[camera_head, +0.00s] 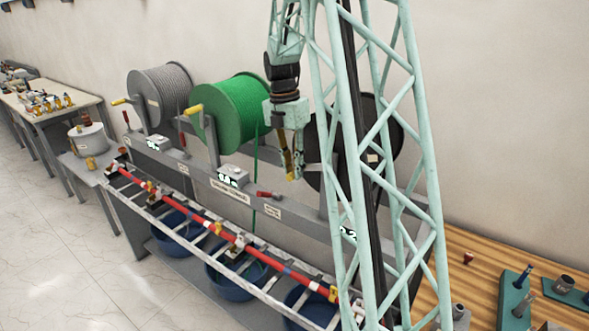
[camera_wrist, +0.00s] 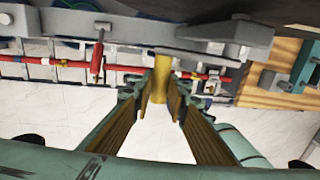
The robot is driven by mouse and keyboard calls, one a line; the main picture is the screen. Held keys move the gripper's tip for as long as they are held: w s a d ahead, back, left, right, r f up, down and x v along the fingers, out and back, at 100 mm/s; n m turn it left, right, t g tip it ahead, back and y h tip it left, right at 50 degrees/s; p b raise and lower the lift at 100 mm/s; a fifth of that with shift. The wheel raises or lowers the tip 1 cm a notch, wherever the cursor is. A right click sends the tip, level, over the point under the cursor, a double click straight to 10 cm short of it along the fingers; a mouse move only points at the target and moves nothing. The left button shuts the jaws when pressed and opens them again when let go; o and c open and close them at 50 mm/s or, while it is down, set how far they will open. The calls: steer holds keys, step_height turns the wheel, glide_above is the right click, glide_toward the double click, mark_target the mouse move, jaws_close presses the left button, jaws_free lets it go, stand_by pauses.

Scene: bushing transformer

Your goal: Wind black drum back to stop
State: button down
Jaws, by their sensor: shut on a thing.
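The black drum (camera_head: 393,140) stands at the right end of the reel stand, partly hidden behind my lattice column. My gripper (camera_head: 291,168) is at the front left of this drum, pointing down. In the wrist view its two fingers (camera_wrist: 160,98) are closed around a yellow crank handle (camera_wrist: 161,72), which joins a grey crank arm (camera_wrist: 150,38). A dark curved surface, seemingly the drum, fills the top of the wrist view. The handle is hardly visible in the head view.
A green drum (camera_head: 235,108) and a grey drum (camera_head: 165,92) stand to the left, each with a yellow-handled crank. A rail with red rods (camera_head: 215,229) runs in front, above blue tubs (camera_head: 228,282). A wooden table (camera_head: 465,262) with fittings is at right.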

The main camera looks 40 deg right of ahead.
steer(key=c, duration=2.8)
jaws_free()
steer(key=shift+w+a, duration=0.1)
steer(key=shift+w, duration=0.35)
steer(key=o, duration=0.3)
steer(key=shift+w+a+f, duration=0.15)
steer(key=shift+w, duration=0.05)
steer(key=shift+s, duration=0.15)
steer(key=shift+r, duration=0.3)
step_height(320, 180, up, 11)
steer(key=w, duration=0.1)
steer(key=shift+w+a+r, duration=0.15)
steer(key=shift+w+r, duration=0.05)
steer(key=shift+w, duration=0.05)
